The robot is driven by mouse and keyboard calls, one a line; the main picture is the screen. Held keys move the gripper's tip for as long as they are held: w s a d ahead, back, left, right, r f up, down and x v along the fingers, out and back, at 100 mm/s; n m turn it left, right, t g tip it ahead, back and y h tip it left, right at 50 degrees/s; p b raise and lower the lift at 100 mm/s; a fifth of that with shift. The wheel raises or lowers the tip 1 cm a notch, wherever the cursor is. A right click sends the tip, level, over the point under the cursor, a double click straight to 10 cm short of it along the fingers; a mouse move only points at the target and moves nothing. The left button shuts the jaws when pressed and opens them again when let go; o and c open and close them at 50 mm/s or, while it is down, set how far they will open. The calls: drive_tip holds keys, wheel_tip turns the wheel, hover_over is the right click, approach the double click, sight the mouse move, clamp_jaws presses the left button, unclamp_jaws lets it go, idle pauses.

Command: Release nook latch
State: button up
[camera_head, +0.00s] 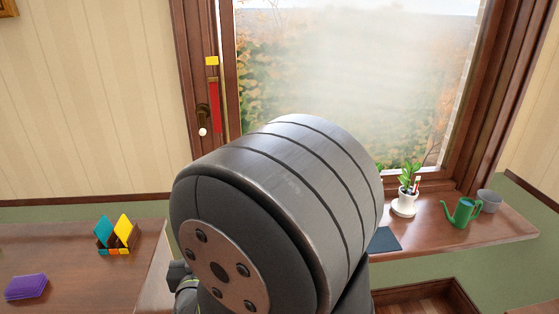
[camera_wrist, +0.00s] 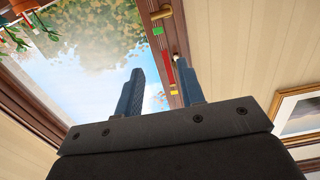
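The likely nook latch is a dark brass handle (camera_head: 203,116) with a white knob, on the left side of the wooden window frame. Beside it runs a red strip (camera_head: 214,107) with a yellow block (camera_head: 211,61) above. In the wrist view, the red strip (camera_wrist: 168,68) shows beyond the fingertips, with the white knob (camera_wrist: 177,56), a green block (camera_wrist: 157,31) and the yellow block (camera_wrist: 174,92) near it. My gripper (camera_wrist: 161,69) is open, with nothing seen between its two fingers. My arm hides it in the head view. Contact with the latch cannot be seen.
A large hazy window (camera_head: 350,80) fills the centre. Its sill (camera_head: 515,226) holds a potted plant (camera_head: 405,196), green watering can (camera_head: 461,211) and grey pot (camera_head: 489,200). At left, a desk (camera_head: 75,255) holds a card holder (camera_head: 117,238) and purple stack (camera_head: 26,286).

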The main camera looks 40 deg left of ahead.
drive_tip(key=shift+w+a+m, duration=0.15)
drive_tip(key=shift+a+m, duration=0.15)
drive_tip(key=shift+m, duration=0.2)
clamp_jaws()
drive_tip(key=w+a+f+m, duration=0.3)
drive_tip(key=w+a+m, duration=0.4)
drive_tip(key=m, duration=1)
drive_tip(key=w+a+f+m, duration=0.3)
drive_tip(key=w+a+m, duration=0.5)
drive_tip(key=m, duration=1)
drive_tip(key=shift+w+g+h, duration=0.4)
drive_tip(key=shift+w, duration=0.95)
drive_tip(key=shift+a+f, duration=0.1)
